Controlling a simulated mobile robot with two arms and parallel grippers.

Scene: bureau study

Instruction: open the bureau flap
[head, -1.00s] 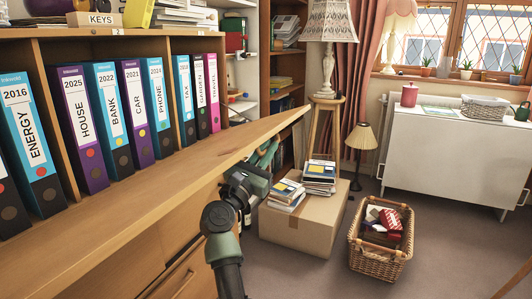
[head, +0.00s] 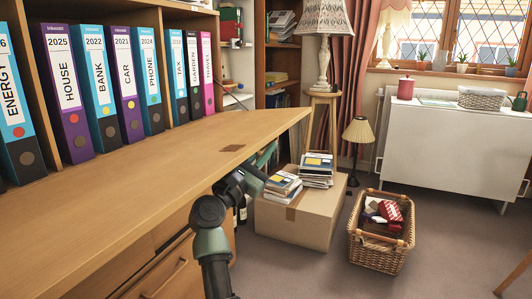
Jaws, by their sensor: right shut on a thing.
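The bureau flap (head: 140,185) is a broad light-brown wooden board. It is folded down and lies out flat or nearly flat in front of the upright folders, with a small dark brown patch on its upper face. My right gripper (head: 266,160) is at the flap's front edge, towards the far end. It is shut on the flap, and its fingertips are partly hidden by the board. My left gripper is not in view.
Several labelled folders (head: 122,97) stand in the bureau behind the flap. A drawer handle (head: 166,278) shows below it. Beyond my arm are a cardboard box (head: 297,222) with books on top and a wicker basket (head: 378,257).

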